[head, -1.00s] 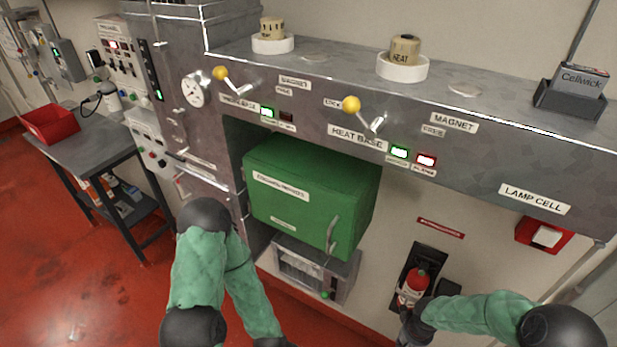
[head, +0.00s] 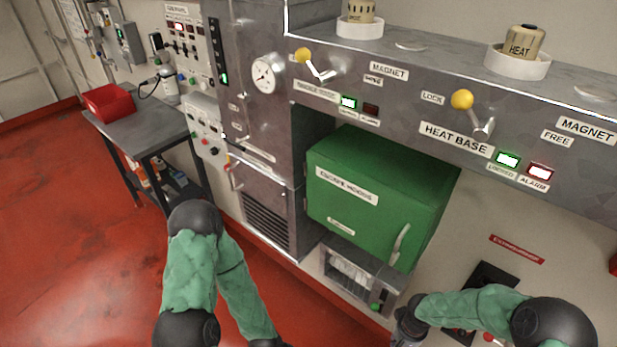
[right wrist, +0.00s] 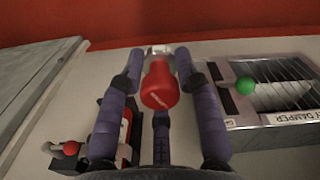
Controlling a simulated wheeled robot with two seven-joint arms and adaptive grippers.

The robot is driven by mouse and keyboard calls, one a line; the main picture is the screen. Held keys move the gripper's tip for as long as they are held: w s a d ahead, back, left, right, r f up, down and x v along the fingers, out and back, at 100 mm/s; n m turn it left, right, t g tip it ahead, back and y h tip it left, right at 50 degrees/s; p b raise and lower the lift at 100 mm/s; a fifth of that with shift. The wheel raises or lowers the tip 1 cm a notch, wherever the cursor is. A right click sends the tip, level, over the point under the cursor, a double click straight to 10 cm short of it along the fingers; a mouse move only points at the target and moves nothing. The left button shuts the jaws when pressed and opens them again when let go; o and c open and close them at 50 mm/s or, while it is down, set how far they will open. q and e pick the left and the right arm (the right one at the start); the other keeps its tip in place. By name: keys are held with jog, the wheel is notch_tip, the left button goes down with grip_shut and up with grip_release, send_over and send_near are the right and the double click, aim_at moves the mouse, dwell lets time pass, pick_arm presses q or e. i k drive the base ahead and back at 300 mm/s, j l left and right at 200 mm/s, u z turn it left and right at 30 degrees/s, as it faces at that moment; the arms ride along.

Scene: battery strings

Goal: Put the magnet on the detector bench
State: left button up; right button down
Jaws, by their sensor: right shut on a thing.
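My right gripper (right wrist: 160,75) is shut on a red rounded piece (right wrist: 160,88) with a pale, shiny far end; I cannot tell whether it is the magnet. In the head view my right gripper (head: 407,326) is at the bottom, and what it holds is not clear there. My left arm hangs at the lower left and its gripper is out of the picture. A grey bench (head: 140,128) stands at the left against the wall; no label on it is readable. Two panel labels read MAGNET (head: 389,72).
A green cabinet (head: 365,190) juts out under the lever panel. A box with a green knob (right wrist: 245,85) is close right of my right gripper. Red floor is open at left.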

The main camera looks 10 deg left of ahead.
aim_at(134, 120)
jog(key=i+j+u, duration=0.2)
jog(key=j+u, duration=0.25)
jog(key=i+j+u, duration=0.25)
jog(key=j+u, duration=0.2)
jog(key=i+j+u, duration=0.3)
jog(key=u, duration=0.15)
jog(key=i+j+u, duration=0.5)
jog(key=i+u, duration=0.35)
jog(key=i, duration=1.2)
jog(key=i+j+z, duration=0.15)
jog(key=i+z, duration=0.3)
jog(key=i+j+z, duration=0.4)
jog(key=i, duration=0.2)
jog(key=i+j+z, duration=0.45)
jog(key=i+l, duration=0.05)
